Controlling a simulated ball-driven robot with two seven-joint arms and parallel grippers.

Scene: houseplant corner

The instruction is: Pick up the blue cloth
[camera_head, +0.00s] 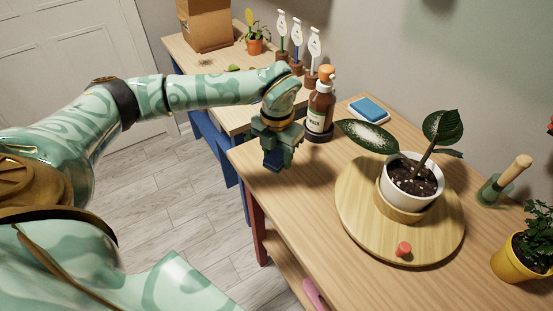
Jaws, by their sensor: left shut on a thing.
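My left gripper (276,158) is above the near left part of the wooden table, left of the amber bottle. It is shut on a dark blue thing, which I take to be the blue cloth (273,159); only a small part shows between the fingers. The gripper hides the rest, and I cannot tell whether the cloth touches the table. My right gripper is not in view.
An amber pump bottle (320,108) stands close right of the gripper. A flat blue-topped item (369,109) lies behind. A round wooden board (440,249) bears a white-potted plant (408,184) and a red knob (403,249).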

